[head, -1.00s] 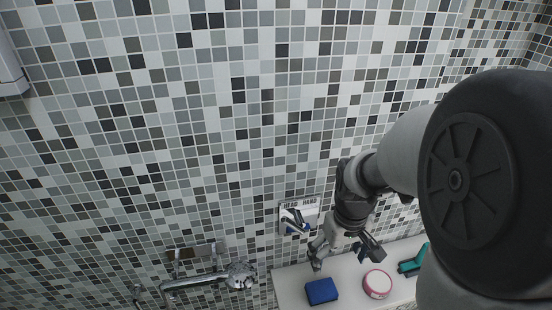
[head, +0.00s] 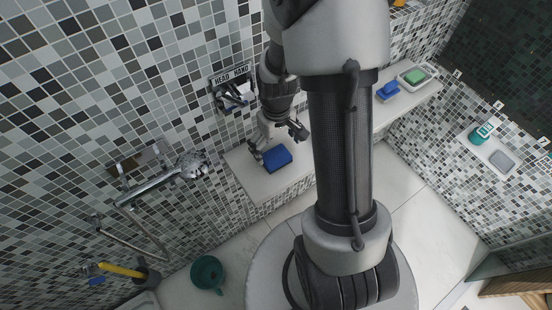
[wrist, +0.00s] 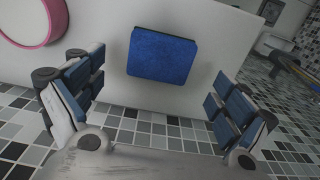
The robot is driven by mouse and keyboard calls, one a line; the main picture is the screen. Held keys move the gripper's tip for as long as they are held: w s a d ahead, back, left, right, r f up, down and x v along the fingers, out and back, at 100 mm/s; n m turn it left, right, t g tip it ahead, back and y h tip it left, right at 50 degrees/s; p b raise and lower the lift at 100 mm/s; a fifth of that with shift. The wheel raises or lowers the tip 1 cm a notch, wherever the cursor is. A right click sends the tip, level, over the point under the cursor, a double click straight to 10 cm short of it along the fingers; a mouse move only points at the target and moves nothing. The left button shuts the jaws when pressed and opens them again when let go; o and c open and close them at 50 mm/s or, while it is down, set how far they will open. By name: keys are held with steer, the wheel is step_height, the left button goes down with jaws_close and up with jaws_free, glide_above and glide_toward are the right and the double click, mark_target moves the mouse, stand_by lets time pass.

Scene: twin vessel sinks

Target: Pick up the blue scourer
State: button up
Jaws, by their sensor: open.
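The blue scourer (head: 279,160) is a dark blue block lying flat on the white ledge (head: 238,160) along the tiled wall. In the wrist view the scourer (wrist: 162,54) shows ahead, between the two fingers and beyond their tips. My gripper (head: 278,143) is just above the scourer, fingers spread and empty. In the wrist view my gripper (wrist: 156,78) has blue-padded fingers wide apart on both sides. I see no finger touching the scourer.
A pink-rimmed round thing (wrist: 38,18) lies left of the scourer in the wrist view. Another blue block (head: 388,91) and a green one in a dish (head: 426,71) are farther right on the ledge. My arm hides the ledge's middle.

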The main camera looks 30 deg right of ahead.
mark_target(276, 156)
step_height(276, 156, down, 5)
steer(key=shift+f+b, duration=0.15)
steer(key=shift+b, duration=0.95)
steer(key=c, duration=0.9)
steer(key=shift+r, duration=0.2)
step_height(276, 156, up, 20)
steer(key=p, duration=0.6)
steer(key=shift+f, duration=0.1)
